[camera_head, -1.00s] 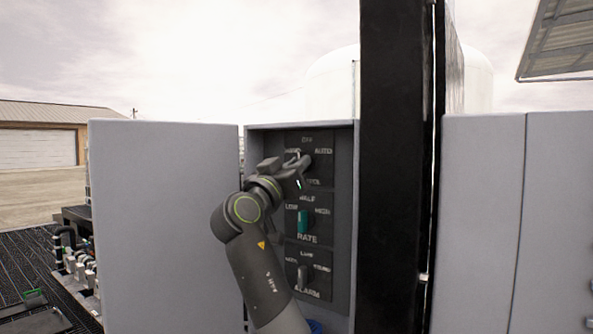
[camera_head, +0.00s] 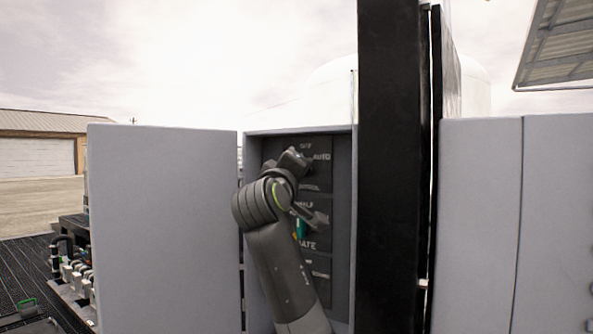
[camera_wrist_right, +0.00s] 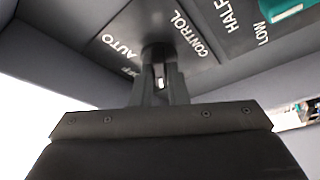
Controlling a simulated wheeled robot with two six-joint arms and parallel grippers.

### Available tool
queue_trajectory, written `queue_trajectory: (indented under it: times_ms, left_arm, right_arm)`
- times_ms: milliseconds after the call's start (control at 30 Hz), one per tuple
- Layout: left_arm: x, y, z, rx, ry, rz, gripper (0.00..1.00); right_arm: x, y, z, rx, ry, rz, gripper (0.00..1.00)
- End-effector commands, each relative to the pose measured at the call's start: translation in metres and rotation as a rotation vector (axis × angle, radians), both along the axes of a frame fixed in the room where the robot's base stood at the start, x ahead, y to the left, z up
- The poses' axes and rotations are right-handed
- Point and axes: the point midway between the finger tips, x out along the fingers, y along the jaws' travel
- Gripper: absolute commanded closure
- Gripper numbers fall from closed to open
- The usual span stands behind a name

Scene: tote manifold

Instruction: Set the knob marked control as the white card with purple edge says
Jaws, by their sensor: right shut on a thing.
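The dark panel for the knob marked control (camera_wrist_right: 157,50) shows the words OFF, AUTO and CONTROL in the right wrist view. My right gripper (camera_wrist_right: 160,84) is shut on this knob, with its fingers at the knob's dark round base. In the head view my right gripper (camera_head: 300,161) and wrist cover the knob and the label on its left side. AUTO shows to the right and OFF above. I cannot tell which label the knob points at. The white card with purple edge is in neither view. My left gripper is out of view.
Below is the RATE panel with a teal knob (camera_head: 301,229), partly behind my arm; the ALARM knob is hidden. An open grey cabinet door (camera_head: 165,230) stands left, and a black post (camera_head: 390,170) stands close on the right.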

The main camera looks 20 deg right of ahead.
Motion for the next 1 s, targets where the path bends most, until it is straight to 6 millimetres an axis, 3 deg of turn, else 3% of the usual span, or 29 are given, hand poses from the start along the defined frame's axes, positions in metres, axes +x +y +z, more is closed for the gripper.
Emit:
queue_trajectory:
  times_ms: [733, 767, 800, 900, 1000]
  left_arm:
    - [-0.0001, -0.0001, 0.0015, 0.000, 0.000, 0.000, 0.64]
    - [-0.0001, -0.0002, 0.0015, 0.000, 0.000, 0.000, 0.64]
    - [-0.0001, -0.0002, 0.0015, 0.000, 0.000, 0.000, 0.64]
    - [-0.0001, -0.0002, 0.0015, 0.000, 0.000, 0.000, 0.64]
    - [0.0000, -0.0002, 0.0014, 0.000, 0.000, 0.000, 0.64]
  right_arm:
    - [-0.0003, -0.0001, 0.0008, -0.057, 0.072, -0.001, 1.00]
    - [-0.0002, -0.0001, 0.0007, -0.057, 0.072, -0.001, 0.84]
    - [-0.0002, -0.0001, 0.0007, -0.056, 0.071, 0.000, 0.79]
    - [-0.0002, -0.0001, 0.0006, -0.056, 0.071, 0.000, 0.65]
    - [-0.0002, -0.0001, 0.0005, -0.056, 0.071, -0.001, 0.65]
